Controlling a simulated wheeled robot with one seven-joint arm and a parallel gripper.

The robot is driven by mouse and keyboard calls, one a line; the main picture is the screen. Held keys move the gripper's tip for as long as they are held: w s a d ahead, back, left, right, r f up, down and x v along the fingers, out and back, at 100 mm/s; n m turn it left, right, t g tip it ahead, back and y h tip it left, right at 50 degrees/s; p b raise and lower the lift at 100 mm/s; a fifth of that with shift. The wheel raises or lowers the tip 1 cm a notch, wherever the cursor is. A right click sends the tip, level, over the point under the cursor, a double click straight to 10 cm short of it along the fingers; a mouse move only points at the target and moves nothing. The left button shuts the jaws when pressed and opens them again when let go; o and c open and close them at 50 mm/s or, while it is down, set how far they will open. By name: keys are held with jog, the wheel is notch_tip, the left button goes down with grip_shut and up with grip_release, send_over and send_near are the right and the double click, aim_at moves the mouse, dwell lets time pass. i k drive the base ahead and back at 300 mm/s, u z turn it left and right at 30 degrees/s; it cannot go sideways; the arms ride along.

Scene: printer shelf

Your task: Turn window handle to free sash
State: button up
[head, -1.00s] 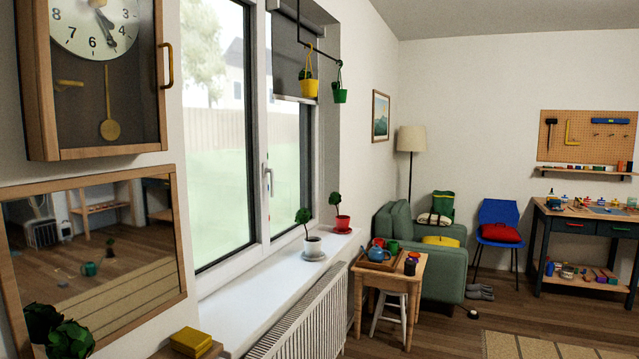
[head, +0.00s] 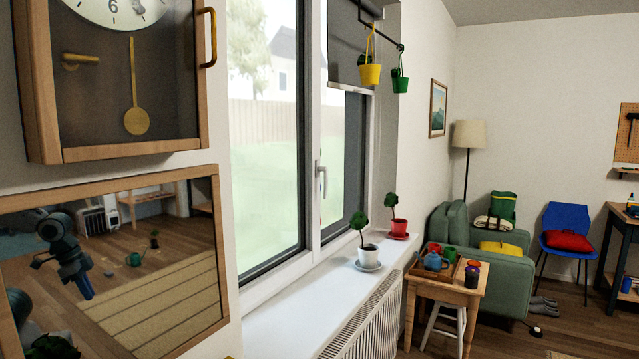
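The window handle (head: 321,182) is a small pale grey lever on the frame post between the two panes. It appears to hang downward from its base. The sash (head: 345,160) to its right looks shut, with a dark blind over its upper part. The larger pane (head: 262,150) is to the left. My gripper is not directly in view. The mirror at lower left shows a reflection of a grey-blue arm, too small to tell the gripper's state.
A white sill (head: 300,318) runs below the window, with a potted plant in a white pot (head: 369,256) and one in a red pot (head: 399,228). Yellow (head: 370,74) and green (head: 400,84) hanging pots are near the handle's upper right. A wall clock (head: 120,90) and mirror (head: 110,250) are left.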

aim_at(254, 286)
jog(key=k, duration=0.25)
jog(key=z, duration=1.1)
jog(key=i, duration=1.8)
jog(key=u, duration=0.6)
jog(key=i, duration=1.1)
jog(key=u, duration=0.6)
